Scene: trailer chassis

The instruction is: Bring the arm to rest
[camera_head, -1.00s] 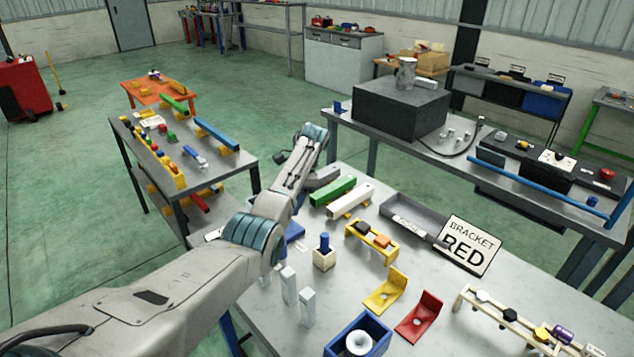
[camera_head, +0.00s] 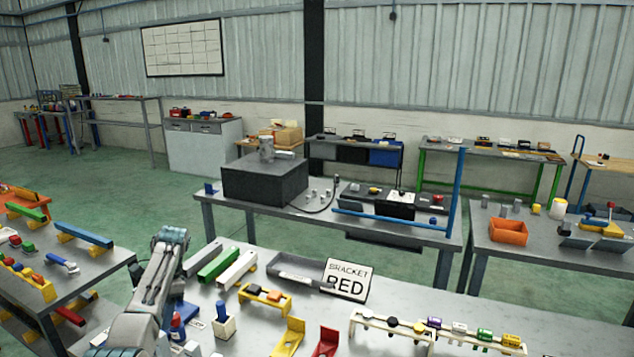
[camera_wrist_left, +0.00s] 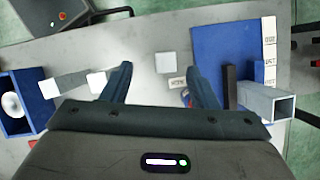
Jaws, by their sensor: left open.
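My left arm (camera_head: 155,285) reaches in at the lower left of the head view, over the near edge of the grey workbench (camera_head: 325,312). Its gripper is hidden in that view. In the left wrist view my left gripper (camera_wrist_left: 161,85) has its two dark fingers spread apart, with bare bench top and a small white label (camera_wrist_left: 177,83) between them. Nothing is held. A small red and blue thing shows partly beside the right finger. My right gripper is in neither view.
In the left wrist view, pale metal blocks (camera_wrist_left: 97,82) and a blue box (camera_wrist_left: 22,112) lie left of the gripper; a blue board (camera_wrist_left: 225,50) and a square tube (camera_wrist_left: 268,101) lie right. In the head view, brackets and the "BRACKET RED" sign (camera_head: 346,281) stand on the bench.

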